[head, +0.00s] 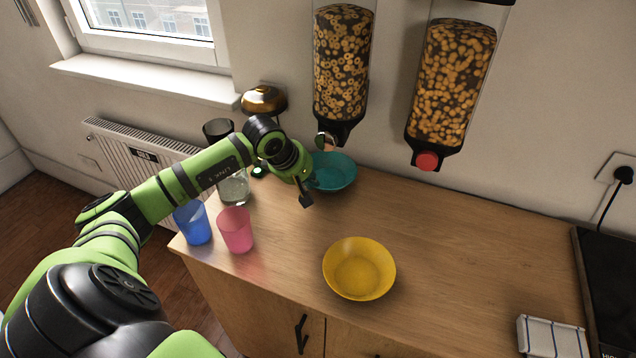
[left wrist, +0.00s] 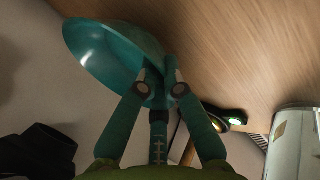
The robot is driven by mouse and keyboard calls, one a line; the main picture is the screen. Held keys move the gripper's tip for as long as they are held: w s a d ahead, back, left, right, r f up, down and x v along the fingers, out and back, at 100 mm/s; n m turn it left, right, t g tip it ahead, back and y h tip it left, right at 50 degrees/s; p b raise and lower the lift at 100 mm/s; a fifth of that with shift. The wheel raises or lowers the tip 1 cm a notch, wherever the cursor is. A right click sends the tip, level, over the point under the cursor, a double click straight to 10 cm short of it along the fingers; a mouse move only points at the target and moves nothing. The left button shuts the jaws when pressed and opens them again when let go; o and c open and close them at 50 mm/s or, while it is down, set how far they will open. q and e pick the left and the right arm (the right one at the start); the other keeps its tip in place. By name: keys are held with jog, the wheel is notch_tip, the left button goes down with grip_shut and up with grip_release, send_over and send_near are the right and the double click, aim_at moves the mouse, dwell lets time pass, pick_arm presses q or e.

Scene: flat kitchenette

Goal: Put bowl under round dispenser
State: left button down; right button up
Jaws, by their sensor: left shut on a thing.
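A teal bowl (head: 337,172) is near the back of the wooden counter, just below the outlet of the left dispenser (head: 342,65) in the head view. That dispenser holds ring-shaped cereal. The right dispenser (head: 452,80) holds rounder nugget-like pieces and has a red knob. My left gripper (head: 308,180) is at the bowl's left side. In the left wrist view its fingers (left wrist: 159,88) are shut on the rim of the teal bowl (left wrist: 110,55). I cannot tell whether the bowl touches the counter. My right gripper is not in view.
A yellow bowl (head: 359,270) sits at the counter's front. A pink cup (head: 236,230), a blue cup (head: 193,222) and a clear glass (head: 234,188) stand at the left end, beside my arm. A striped cloth (head: 552,338) lies front right. The counter's right middle is clear.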

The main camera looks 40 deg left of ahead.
aim_at(328, 175)
pick_arm(q)
jog(key=shift+w+d+f+b, duration=0.25)
jog(key=shift+w+f+b, duration=0.25)
jog(key=shift+w+f, duration=0.6)
jog(key=shift+w, duration=0.35)
jog(key=shift+s, duration=0.1)
jog(key=c, duration=1.8)
grip_release()
jog(key=shift+s+f, duration=0.1)
jog(key=shift+f, duration=0.05)
jog(key=o, duration=0.4)
